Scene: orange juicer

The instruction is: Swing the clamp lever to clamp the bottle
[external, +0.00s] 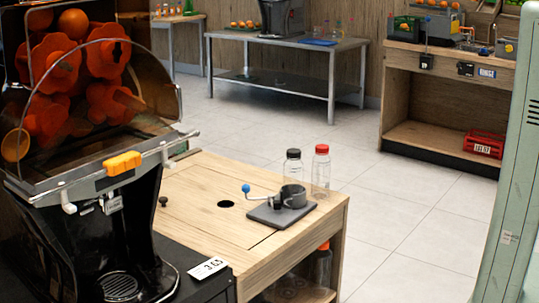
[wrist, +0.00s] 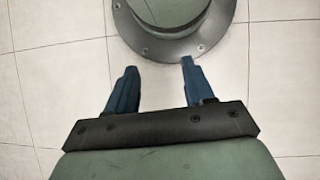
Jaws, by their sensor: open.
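The clamp (external: 293,197) is a dark round ring on a grey base plate (external: 272,214) on the wooden table. Its lever ends in a blue ball knob (external: 246,188) and points left from the ring. A clear bottle with a black cap (external: 292,168) stands at the ring; its lower end is hidden, so I cannot tell whether it is inside or behind. A red-capped clear bottle (external: 321,172) stands beside it on the right. My gripper (wrist: 159,66) is open and empty in the wrist view, above the tiled floor. The clamp is not in that view.
A juicer with orange parts (external: 90,75) stands at the left. The wooden table (external: 190,205) has a dark hole (external: 226,204) and a small black knob (external: 163,201). Another bottle (external: 323,265) is on its lower shelf.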

